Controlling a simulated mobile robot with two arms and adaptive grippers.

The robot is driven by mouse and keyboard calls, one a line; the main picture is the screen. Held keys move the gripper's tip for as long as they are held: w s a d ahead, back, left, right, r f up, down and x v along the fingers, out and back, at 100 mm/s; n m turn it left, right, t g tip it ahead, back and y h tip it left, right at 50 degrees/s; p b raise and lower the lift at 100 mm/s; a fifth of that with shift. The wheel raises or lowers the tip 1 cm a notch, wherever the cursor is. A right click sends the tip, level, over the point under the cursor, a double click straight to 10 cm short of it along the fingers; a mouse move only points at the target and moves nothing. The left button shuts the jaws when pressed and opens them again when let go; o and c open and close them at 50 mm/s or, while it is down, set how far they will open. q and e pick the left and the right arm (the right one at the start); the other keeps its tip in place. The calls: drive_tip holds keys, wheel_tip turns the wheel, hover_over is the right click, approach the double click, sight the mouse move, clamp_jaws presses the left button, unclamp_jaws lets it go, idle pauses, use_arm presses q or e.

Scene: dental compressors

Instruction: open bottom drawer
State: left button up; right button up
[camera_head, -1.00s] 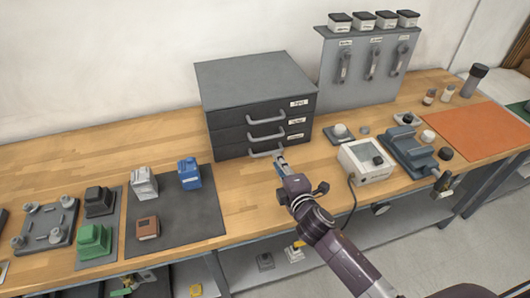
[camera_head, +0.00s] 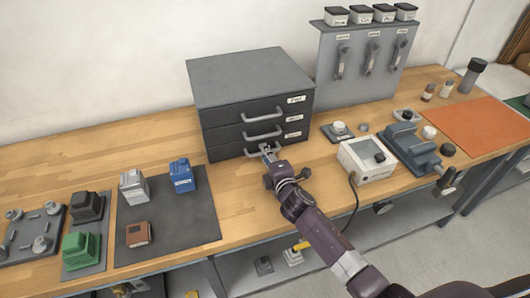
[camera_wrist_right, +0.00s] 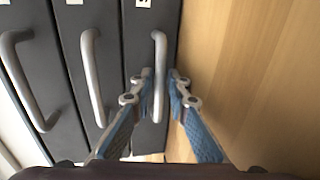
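A dark grey cabinet (camera_head: 250,78) with three stacked drawers stands on the wooden bench. All three drawer fronts look flush. The bottom drawer (camera_head: 228,151) has a pale bar handle, mostly hidden behind my right gripper (camera_head: 268,152) in the head view. In the right wrist view the bottom drawer's handle (camera_wrist_right: 159,45) passes between the blue-padded fingers of my right gripper (camera_wrist_right: 161,75). My left gripper is not in view.
Handles of the middle drawer (camera_head: 264,135) and top drawer (camera_head: 264,115) are just above. A white device (camera_head: 367,160) with a cable stands right of my arm. A dark mat (camera_head: 195,222) with small parts lies left. The bench before the cabinet is mostly clear.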

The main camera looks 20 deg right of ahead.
drive_tip(key=shift+w, duration=0.15)
clamp_jaws()
idle(0.4)
